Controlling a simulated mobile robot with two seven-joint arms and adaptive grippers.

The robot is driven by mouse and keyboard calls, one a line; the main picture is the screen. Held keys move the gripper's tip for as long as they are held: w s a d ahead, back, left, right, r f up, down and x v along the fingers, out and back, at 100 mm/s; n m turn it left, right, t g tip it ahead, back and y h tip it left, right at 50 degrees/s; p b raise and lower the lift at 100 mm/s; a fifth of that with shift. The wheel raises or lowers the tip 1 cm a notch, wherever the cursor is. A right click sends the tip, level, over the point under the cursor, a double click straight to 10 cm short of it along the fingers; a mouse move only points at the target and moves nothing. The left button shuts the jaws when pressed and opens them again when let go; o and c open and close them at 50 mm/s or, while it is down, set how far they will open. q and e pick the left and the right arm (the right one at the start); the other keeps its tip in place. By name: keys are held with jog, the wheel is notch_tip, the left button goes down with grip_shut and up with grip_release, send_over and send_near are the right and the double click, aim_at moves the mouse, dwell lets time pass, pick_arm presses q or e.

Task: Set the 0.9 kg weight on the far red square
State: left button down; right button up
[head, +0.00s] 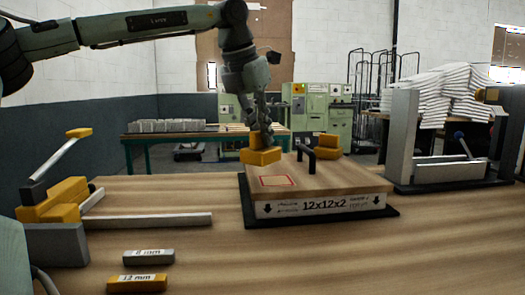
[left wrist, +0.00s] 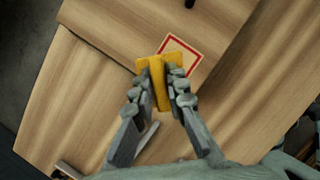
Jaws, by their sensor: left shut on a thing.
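My left gripper (head: 262,128) is shut on a yellow weight (head: 260,156) above the left part of the wooden-topped box (head: 335,182). The weight also shows between the fingers in the left wrist view (left wrist: 158,92), beside a red square (left wrist: 186,48) and overlapping the box's edge. In the head view the red square (head: 277,181) lies bare on the box top, in front of the weight. A second yellow weight (head: 328,146) stands at the box's far right. No mass marking is readable on either weight. Any red square under the second weight is hidden. My right gripper is not in view.
A black handle (head: 307,158) rises from the box top between the weights. A yellow and grey clamp-like fixture (head: 60,200) stands at left; two labelled bars (head: 148,256) lie in front. A grey frame (head: 440,170) stands at right. The table's front middle is clear.

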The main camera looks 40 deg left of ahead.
aim_at(261, 148)
pick_arm(q)
jog(key=shift+w+f, duration=0.15)
jog(key=shift+w, duration=0.05)
notch_tip(261, 148, down, 4)
jog(key=shift+r, duration=0.15)
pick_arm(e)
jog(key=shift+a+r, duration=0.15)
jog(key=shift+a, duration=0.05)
pick_arm(q)
jog(key=c, duration=1.9)
grip_release()
jog(key=shift+f, duration=0.25)
jog(key=shift+c, duration=0.2)
jog(key=o, duration=0.4)
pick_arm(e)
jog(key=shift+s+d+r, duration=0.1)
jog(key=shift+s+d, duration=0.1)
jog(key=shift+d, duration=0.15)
pick_arm(q)
jog(key=shift+r, duration=0.1)
